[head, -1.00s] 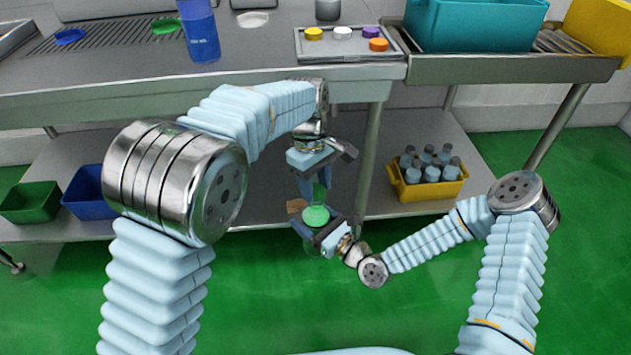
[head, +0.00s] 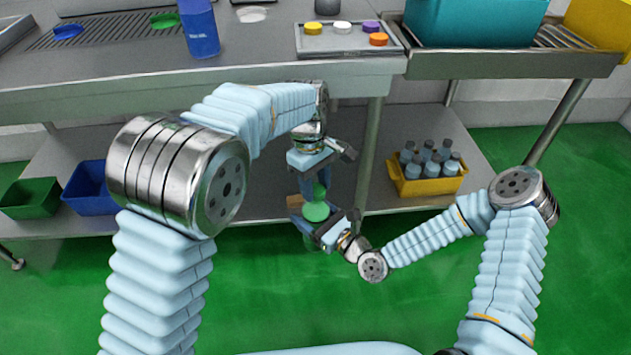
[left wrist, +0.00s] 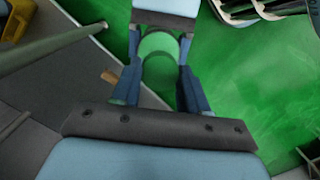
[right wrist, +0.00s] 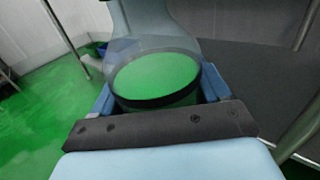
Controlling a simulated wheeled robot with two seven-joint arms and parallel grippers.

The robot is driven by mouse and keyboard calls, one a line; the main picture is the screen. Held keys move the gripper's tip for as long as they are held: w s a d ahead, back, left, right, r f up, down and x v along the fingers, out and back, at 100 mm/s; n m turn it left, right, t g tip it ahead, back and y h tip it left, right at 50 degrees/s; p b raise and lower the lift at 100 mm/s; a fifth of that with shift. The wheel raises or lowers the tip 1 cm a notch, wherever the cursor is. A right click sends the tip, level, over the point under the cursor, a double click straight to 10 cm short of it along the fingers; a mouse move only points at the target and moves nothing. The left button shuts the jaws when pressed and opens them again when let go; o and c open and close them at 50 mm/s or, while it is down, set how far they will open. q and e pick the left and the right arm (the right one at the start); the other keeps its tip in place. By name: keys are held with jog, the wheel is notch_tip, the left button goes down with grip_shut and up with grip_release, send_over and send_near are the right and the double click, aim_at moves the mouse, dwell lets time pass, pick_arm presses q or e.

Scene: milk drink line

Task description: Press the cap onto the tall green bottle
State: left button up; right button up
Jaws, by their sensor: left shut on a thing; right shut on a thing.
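My left gripper (head: 318,182) is shut on a small green cap (head: 319,191), above the bottle. My right gripper (head: 322,226) is shut on the clear bottle with bright green contents (head: 315,212). The bottle looks upright, in front of the lower shelf. In the right wrist view its wide clear body and green contents (right wrist: 155,76) sit between the fingers, narrowing upward; its top is out of frame. In the left wrist view two green rounds overlap between the fingers (left wrist: 160,70). Whether the cap touches the bottle's mouth or is seated, I cannot tell.
A steel table (head: 260,83) stands ahead, with a tray (head: 350,49) of coloured caps and a blue bottle (head: 201,30). On the lower shelf are a yellow crate (head: 428,185) of bottles, a green bin (head: 30,199) and a blue bin (head: 88,186). The floor in front is clear.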

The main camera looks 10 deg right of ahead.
pick_arm(q)
jog(key=shift+f, duration=0.4)
jog(key=o, duration=1.1)
jog(key=shift+r, duration=0.1)
jog(key=r, duration=0.4)
jog(key=w+r, duration=0.1)
jog(key=r, duration=0.2)
jog(key=a+r, duration=0.1)
jog(key=r, duration=0.3)
jog(key=shift+w+r, duration=0.15)
jog(key=shift+r, duration=0.2)
jog(key=shift+f, duration=0.1)
